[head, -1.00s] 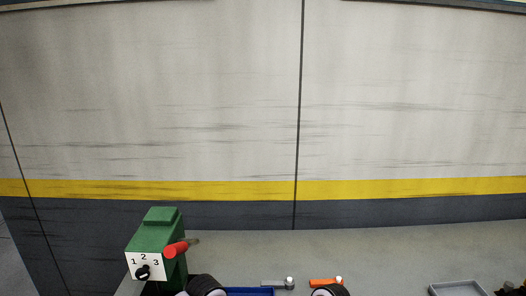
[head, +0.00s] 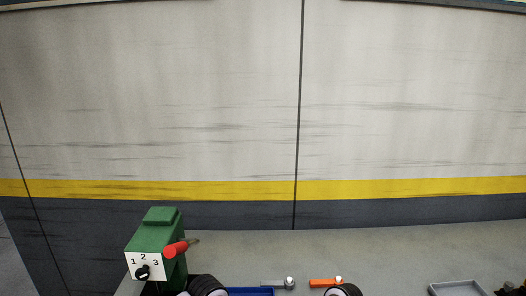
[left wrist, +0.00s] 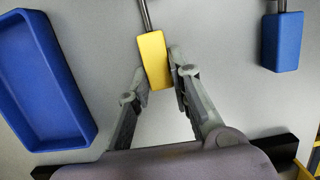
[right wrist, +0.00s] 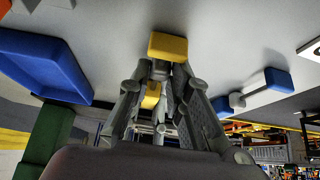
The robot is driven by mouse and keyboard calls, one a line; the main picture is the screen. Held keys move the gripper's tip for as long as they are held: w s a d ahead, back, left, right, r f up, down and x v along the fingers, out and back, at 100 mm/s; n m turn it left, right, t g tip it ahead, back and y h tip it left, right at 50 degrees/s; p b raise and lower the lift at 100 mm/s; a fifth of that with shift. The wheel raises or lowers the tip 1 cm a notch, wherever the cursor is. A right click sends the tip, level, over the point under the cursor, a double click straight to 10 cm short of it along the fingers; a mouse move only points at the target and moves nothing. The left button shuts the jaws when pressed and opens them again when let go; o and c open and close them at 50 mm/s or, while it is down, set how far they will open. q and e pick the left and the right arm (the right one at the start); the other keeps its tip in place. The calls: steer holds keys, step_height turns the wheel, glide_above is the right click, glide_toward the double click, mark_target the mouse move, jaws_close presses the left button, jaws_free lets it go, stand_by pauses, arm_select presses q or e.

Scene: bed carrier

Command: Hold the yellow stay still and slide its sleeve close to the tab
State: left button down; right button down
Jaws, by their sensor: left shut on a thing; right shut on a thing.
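The yellow stay shows a yellow block (left wrist: 155,60) with a thin metal rod running up out of the left wrist view. My left gripper (left wrist: 158,84) is shut on that block. In the right wrist view a yellow block (right wrist: 167,46) stands just beyond the fingertips, and a second yellow piece (right wrist: 151,96) shows farther back between the fingers. My right gripper (right wrist: 161,72) is shut on a grey part, apparently the sleeve (right wrist: 160,67), close to the nearer yellow block. The fingers hide much of it, so any gap is unclear. The head view shows neither gripper's fingers.
A blue tray (left wrist: 42,75) lies left of my left gripper. A blue stay's block (left wrist: 282,42) is to the right. A green box (head: 158,238) with a dial and red handle stands on the bench. A grey tray (head: 458,288) is at the right.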

steer(key=shift+w+d+f, duration=0.1)
steer(key=shift+d, duration=0.8)
steer(key=c, duration=1.1)
jaws_free()
steer(key=shift+f, duration=0.15)
steer(key=o, duration=0.3)
steer(key=shift+a, duration=0.15)
steer(key=shift+a+r, duration=0.1)
steer(key=shift+r, duration=0.1)
steer(key=shift+r, duration=3)
steer(key=shift+c, duration=0.4)
